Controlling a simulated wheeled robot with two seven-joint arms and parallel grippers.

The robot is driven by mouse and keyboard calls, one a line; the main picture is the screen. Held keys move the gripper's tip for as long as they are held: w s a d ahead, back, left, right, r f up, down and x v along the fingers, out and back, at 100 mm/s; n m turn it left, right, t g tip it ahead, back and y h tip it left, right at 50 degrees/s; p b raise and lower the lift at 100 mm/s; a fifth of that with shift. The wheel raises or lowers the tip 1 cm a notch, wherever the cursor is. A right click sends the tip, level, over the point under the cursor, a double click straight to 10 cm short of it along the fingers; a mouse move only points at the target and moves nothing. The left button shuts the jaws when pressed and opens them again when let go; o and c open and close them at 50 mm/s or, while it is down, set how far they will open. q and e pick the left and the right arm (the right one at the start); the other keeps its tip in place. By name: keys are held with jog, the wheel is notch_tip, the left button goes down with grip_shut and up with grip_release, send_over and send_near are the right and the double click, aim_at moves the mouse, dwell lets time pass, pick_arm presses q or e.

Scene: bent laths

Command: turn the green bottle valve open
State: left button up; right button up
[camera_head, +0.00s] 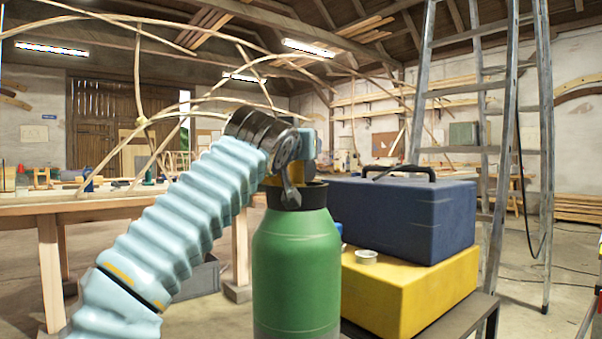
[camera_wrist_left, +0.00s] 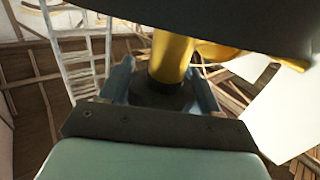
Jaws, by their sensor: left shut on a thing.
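The green bottle (camera_head: 297,262) stands upright in the middle foreground of the head view, with a dark collar at its top. My left arm comes in from the left, and my left gripper (camera_head: 293,168) is at the valve above the bottle's neck. The brass-yellow valve (camera_head: 270,181) is mostly hidden behind the gripper in the head view. In the left wrist view a yellow valve stem (camera_wrist_left: 172,57) runs down to a dark part (camera_wrist_left: 160,92) between the two fingers. The gripper is shut on the valve. How far the valve is turned cannot be told. My right gripper is not in view.
A blue toolbox (camera_head: 402,216) sits on a yellow case (camera_head: 405,290) close to the right of the bottle. A small pale ring (camera_head: 366,257) lies on the case. A stepladder (camera_head: 503,130) stands behind at right. A workbench (camera_head: 70,206) with bent laths is behind my left arm.

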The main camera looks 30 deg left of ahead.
pick_arm(q)
jog(key=shift+s+a+n+g+y+b, duration=0.15)
jog(key=shift+n+g+y+b, duration=0.6)
jog(key=shift+n+y, duration=0.95)
jog(key=shift+g+y, duration=0.25)
jog(key=shift+y, duration=0.15)
jog(key=o, duration=1)
jog(key=shift+c, duration=0.2)
